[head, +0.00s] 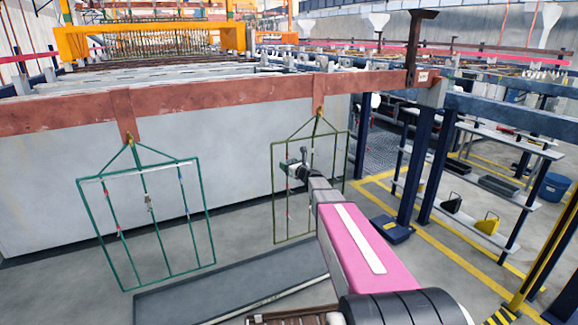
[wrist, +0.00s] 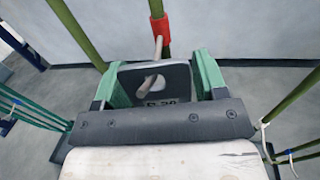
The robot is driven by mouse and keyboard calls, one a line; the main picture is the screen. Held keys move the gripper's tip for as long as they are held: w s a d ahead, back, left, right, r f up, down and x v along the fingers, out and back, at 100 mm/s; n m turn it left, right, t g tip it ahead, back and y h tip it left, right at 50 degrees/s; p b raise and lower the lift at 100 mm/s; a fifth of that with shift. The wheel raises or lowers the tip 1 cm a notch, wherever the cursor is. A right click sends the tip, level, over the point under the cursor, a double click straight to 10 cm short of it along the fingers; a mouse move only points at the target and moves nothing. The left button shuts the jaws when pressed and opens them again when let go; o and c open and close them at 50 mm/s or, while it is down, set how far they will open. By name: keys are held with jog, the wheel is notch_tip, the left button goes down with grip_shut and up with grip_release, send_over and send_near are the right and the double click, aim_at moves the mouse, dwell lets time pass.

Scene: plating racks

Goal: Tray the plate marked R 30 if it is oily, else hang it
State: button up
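My gripper (wrist: 160,78) has its two green-padded fingers on either side of a grey plate (wrist: 178,76) in the wrist view, and they appear to touch its side edges. The plate has a round hole and a dark mark that reads like R 30, partly cut off by the gripper body. A pale peg below a red sleeve (wrist: 160,30) reaches into the hole. No clear oil shows on the visible face. In the head view my gripper (head: 297,166) is at the right-hand olive rack (head: 275,190); the plate is too small there to read.
A green rack (head: 83,215) with small pieces on its rods hangs at left from the rusty beam (head: 220,92). A long dark tray (head: 190,297) lies on the floor below. A brown slatted item (head: 290,320) shows at the bottom edge. Blue posts and shelves stand at right.

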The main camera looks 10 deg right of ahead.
jog(key=shift+o, duration=1)
jog(key=shift+s+d, duration=0.1)
jog(key=v, duration=1)
jog(key=s+a+f+n+g, duration=0.5)
jog(key=s+n, duration=0.3)
jog(key=n, duration=0.1)
jog(key=s+a+f+n+g, duration=0.4)
jog(key=s+f+n+g, duration=0.1)
jog(key=s+n, duration=0.35)
jog(key=s+d+f+n+g+h, duration=0.2)
jog(key=s+f+n+g+h, duration=0.1)
jog(key=s+n, duration=0.3)
jog(key=s+d+f+n+g+h, duration=0.2)
jog(key=s+d+f+n+h, duration=0.1)
jog(key=s+n+h, duration=0.2)
jog(key=s+n, duration=0.2)
jog(key=s, duration=0.2)
jog(key=shift+d+g, duration=0.25)
jog(key=shift+g, duration=0.15)
jog(key=shift+f, duration=0.1)
